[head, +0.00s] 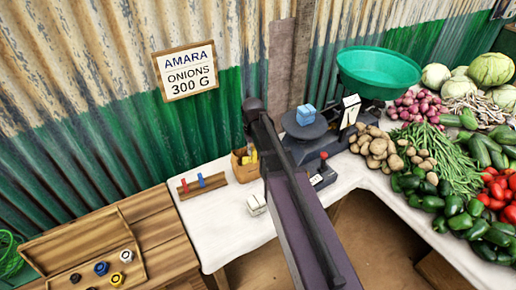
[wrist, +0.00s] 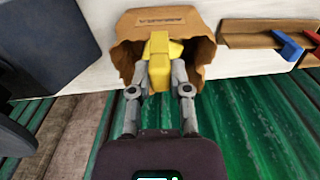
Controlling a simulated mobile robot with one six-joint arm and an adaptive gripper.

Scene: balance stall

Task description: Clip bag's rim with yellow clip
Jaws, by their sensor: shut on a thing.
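The brown paper bag (head: 241,172) stands on the white table beside the scale, partly hidden by my arm. In the wrist view, the bag (wrist: 204,53) shows its dark open mouth facing my gripper. My gripper (wrist: 160,78) is shut on the yellow clip (wrist: 158,49), with one grey finger on each side of it. The clip overlaps the bag's mouth in the picture, and I cannot tell whether its jaws are around the rim. In the head view the yellow clip (head: 250,157) shows at the bag's top; my fingers are hidden there.
A wooden rack (head: 196,187) with a red and a blue clip stands left of the bag. The scale (head: 305,128) bears a blue block at right. Potatoes (head: 374,146) and other vegetables fill the right side. Corrugated wall stands behind.

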